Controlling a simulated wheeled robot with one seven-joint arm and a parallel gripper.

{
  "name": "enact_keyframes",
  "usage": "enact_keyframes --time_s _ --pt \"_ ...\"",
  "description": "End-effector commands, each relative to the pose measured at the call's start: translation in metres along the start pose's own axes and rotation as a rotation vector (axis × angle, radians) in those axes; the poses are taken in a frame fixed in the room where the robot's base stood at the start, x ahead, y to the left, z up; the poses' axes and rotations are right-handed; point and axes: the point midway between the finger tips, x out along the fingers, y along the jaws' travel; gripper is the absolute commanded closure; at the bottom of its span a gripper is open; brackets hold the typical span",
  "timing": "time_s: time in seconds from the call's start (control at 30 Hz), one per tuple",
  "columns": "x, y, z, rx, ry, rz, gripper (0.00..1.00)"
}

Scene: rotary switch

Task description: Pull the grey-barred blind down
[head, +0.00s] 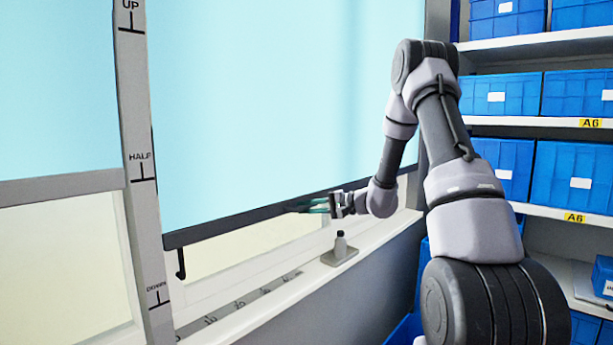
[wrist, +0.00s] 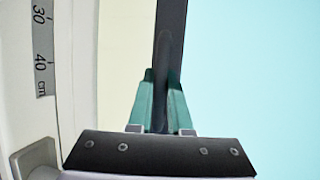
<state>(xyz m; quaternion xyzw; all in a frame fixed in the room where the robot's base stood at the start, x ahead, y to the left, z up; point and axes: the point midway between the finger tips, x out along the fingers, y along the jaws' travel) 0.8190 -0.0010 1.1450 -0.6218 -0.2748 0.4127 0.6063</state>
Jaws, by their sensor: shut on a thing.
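The blind on the right has a light blue sheet (head: 255,110) and a dark grey bottom bar (head: 215,229). Its left end hangs between the HALF and DOWN marks. A small black hook (head: 181,264) hangs from that end. My gripper (head: 305,206) is shut on the dark bar, right of its middle. In the wrist view the bar (wrist: 170,45) runs between the green fingers, with the blue sheet to its right. A second blind (head: 50,80) on the left has a lighter grey bar (head: 60,187) near the HALF mark.
A marked post (head: 147,215) reading UP, HALF and DOWN stands between the windows. A ruler strip (head: 225,312) lies along the sill. Shelves with blue bins (head: 575,185) stand at right.

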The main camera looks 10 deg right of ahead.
Motion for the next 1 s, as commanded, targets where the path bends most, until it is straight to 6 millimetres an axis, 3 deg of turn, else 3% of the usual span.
enact_keyframes --time_s 0.03,0.1,0.4,0.6,1.0 --pt "0.003 0.021 -0.001 0.010 -0.002 0.004 1.00" --pt "0.007 0.042 -0.002 0.008 -0.002 0.004 1.00" --pt "0.020 0.109 -0.008 0.003 -0.002 0.003 1.00" --pt "0.023 0.129 -0.010 0.001 -0.001 0.002 1.00" --pt "0.024 0.137 -0.010 0.001 0.000 0.006 1.00"
